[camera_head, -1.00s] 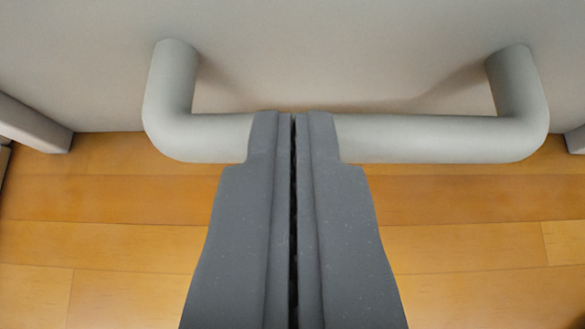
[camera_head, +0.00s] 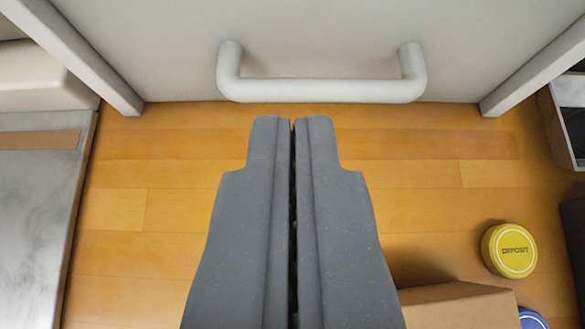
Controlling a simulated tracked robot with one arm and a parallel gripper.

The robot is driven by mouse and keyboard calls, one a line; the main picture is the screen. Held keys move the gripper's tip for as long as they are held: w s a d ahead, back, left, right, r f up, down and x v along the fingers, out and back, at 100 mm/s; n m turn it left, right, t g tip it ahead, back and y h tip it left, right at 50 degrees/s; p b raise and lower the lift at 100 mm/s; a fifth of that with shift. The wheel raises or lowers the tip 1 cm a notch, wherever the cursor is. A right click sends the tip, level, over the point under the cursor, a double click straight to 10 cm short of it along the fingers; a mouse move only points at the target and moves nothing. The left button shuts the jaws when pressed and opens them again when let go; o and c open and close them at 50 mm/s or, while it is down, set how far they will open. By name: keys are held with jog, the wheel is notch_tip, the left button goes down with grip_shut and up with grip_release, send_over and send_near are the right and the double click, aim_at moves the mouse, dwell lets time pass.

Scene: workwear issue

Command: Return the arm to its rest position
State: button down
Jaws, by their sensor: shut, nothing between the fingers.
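My gripper (camera_head: 292,120) is shut and empty, in the lower middle of the picture, with its fingers pointing up toward a grey panel. A light grey bar handle (camera_head: 322,91) on that panel (camera_head: 325,30) shows just above the fingertips in the picture. The gripper is not closed around the handle, and a strip of wooden floor shows between them.
A grey slab (camera_head: 35,220) with a brown strip lies at left. A yellow round tin marked DEPOSIT (camera_head: 510,251), part of a blue round thing (camera_head: 533,319) and a cardboard box (camera_head: 460,305) are at lower right. A dark-sided open container (camera_head: 568,120) stands at right. Wooden floor (camera_head: 150,180) is bare between.

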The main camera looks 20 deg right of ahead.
jog(key=s+a+r+n+t, duration=0.1)
jog(key=a+r, duration=0.2)
jog(key=r, duration=0.5)
jog(key=s+a+r+t+y, duration=0.1)
jog(key=a+r, duration=0.2)
jog(key=r, duration=0.4)
jog(key=s+a+r+n+t, duration=0.1)
jog(key=s+a+r, duration=0.15)
jog(key=r, duration=0.55)
jog(key=s+a+r, duration=0.2)
jog(key=s+r, duration=0.1)
jog(key=r, duration=0.3)
jog(key=s+a+r+t+y, duration=0.1)
jog(key=s+a+r, duration=0.1)
jog(key=s+r, duration=0.2)
jog(key=s+a+r+n+y, duration=0.1)
jog(key=s+r, duration=0.3)
jog(key=r, duration=0.5)
jog(key=shift+a+t, duration=0.3)
jog(key=shift+a, duration=0.5)
jog(key=shift+f, duration=0.1)
jog(key=shift+w, duration=0.1)
